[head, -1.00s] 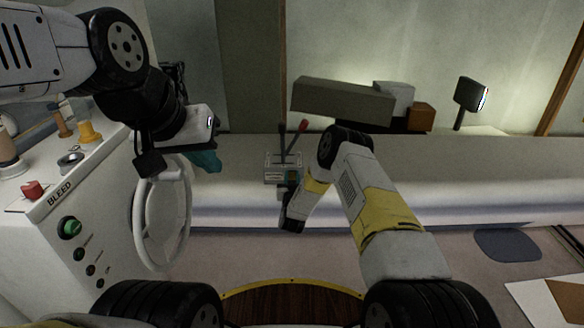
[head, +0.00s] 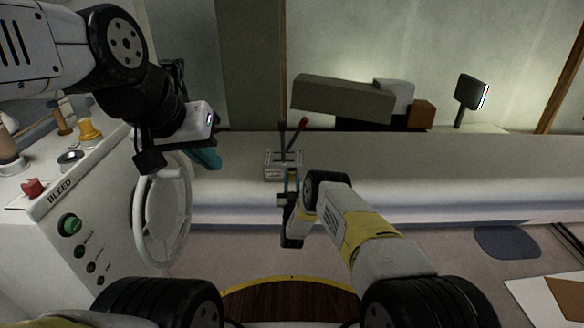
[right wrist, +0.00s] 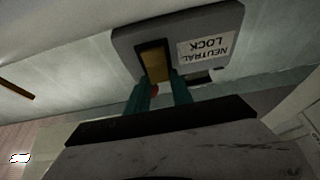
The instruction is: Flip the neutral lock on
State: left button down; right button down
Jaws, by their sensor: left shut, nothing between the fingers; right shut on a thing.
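The control box (head: 278,166) stands on the white ledge in the head view, with a dark lever (head: 282,138) and a red-tipped lever (head: 303,123) on top. In the right wrist view its grey face carries an upside-down "NEUTRAL LOCK" label (right wrist: 204,48) beside an amber lock piece (right wrist: 154,62). My right gripper (head: 292,177) is at the box's front lower side. Its teal fingers (right wrist: 162,80) are shut on the amber lock piece at its lower end; the exact contact is partly hidden. My left gripper (head: 207,158) is shut and empty above the steering wheel.
The steering wheel (head: 161,212) and the white console (head: 50,235) with several knobs and buttons are on the left. A long grey box (head: 342,98) and smaller boxes lie behind the ledge (head: 440,165). A dark screen (head: 471,92) stands at the back right. The ledge right of the control box is clear.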

jog(key=c, duration=1.1)
grip_release()
jog(key=v, duration=0.8)
jog(key=shift+w, duration=0.1)
